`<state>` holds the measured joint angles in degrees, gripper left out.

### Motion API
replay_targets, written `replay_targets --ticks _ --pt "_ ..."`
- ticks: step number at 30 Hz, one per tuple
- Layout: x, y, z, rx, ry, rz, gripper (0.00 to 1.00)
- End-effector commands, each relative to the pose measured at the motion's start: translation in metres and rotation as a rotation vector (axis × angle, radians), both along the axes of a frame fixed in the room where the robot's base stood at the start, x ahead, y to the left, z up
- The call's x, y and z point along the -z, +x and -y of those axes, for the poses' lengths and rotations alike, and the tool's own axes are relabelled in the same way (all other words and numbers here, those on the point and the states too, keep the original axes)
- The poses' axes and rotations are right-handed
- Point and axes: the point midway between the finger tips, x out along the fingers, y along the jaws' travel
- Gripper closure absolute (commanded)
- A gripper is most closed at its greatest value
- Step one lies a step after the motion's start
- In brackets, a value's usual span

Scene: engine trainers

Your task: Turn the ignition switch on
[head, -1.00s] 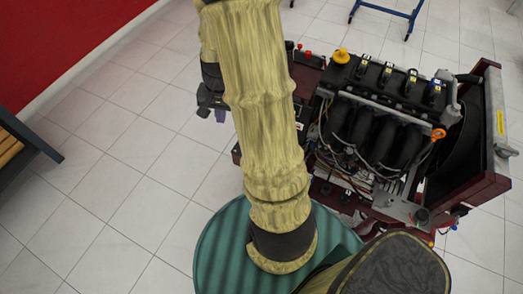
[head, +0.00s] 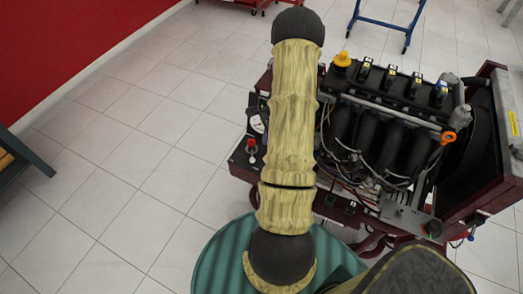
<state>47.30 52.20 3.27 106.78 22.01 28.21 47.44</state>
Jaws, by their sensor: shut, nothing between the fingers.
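The engine trainer (head: 385,125) stands at the right of the head view, a black engine on a dark red frame. Its panel (head: 240,165) at the left end shows a round white gauge (head: 257,123) and a red knob or button (head: 251,142). I cannot make out which part is the ignition switch; my arm covers some of the panel's right side. My own yellow-sleeved arm (head: 290,110) stretches up the middle of the view. My gripper does not show; it is hidden behind the arm or out of frame.
A yellow cap (head: 342,59) and an orange ring (head: 447,138) are on the engine. A blue metal stand (head: 385,15) is behind it. A red wall (head: 70,50) and a dark bench edge (head: 25,155) are at left. The tiled floor (head: 130,170) between is clear.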

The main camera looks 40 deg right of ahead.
Motion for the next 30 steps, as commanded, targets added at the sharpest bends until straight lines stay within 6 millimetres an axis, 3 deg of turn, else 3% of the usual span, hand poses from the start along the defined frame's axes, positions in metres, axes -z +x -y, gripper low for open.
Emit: replay_targets --ticks 5,18,30 --pt "0.016 0.001 -0.004 -0.002 0.002 -0.002 1.00" --pt "0.082 0.008 -0.020 -0.003 0.002 0.000 1.00" --pt "0.095 0.009 -0.022 -0.003 -0.001 0.000 1.00"
